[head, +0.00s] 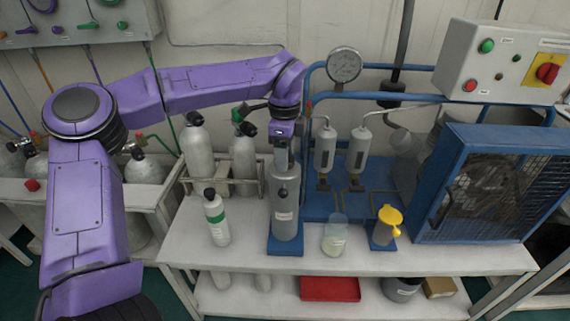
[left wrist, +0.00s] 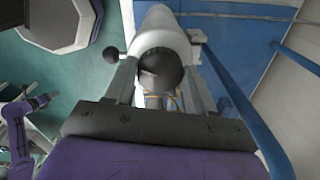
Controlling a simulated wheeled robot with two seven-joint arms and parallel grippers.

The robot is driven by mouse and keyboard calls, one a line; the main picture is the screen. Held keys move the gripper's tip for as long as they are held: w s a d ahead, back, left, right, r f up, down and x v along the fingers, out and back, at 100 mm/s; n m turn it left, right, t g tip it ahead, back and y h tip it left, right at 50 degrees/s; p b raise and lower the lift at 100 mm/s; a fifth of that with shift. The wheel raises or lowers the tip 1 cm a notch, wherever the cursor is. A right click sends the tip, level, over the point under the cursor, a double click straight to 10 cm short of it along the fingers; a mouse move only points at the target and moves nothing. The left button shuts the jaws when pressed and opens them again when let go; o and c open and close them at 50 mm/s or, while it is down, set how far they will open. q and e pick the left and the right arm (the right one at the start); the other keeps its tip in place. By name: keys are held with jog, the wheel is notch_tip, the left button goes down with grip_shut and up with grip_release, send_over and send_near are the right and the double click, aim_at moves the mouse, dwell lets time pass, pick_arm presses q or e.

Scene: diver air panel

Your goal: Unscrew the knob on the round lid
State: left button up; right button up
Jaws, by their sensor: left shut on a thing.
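A tall grey canister (head: 285,205) stands upright on a small blue base on the white bench. My left gripper (head: 283,150) points down onto its top. In the left wrist view my left gripper (left wrist: 158,88) has its two fingers on either side of a dark round knob (left wrist: 160,70) at the canister's end, and is shut on it. The canister's pale body (left wrist: 162,20) extends beyond the knob. The lid is mostly hidden by the gripper in the head view. A purple arm, seemingly my right one, shows small at the left of the wrist view; its jaws are unclear.
A small bottle with a green band (head: 216,220) stands left of the canister. A clear beaker (head: 335,236) and a yellow-topped cup (head: 388,224) stand to its right. Grey cylinders (head: 198,150) are racked behind left. A blue caged machine (head: 480,185) fills the right.

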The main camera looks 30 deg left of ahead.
pick_arm(q)
jog(key=n+b, duration=0.2)
jog(key=shift+f+n+b, duration=0.15)
jog(key=shift+n+b, duration=0.15)
jog(key=shift+b, duration=0.1)
jog(key=shift+n+b, duration=0.5)
jog(key=shift+r, duration=0.2)
jog(key=o, duration=1)
jog(key=shift+o, duration=0.2)
jog(key=shift+r, duration=0.1)
notch_tip(320, 180, up, 10)
jog(key=p, duration=0.2)
jog(key=shift+r, duration=0.15)
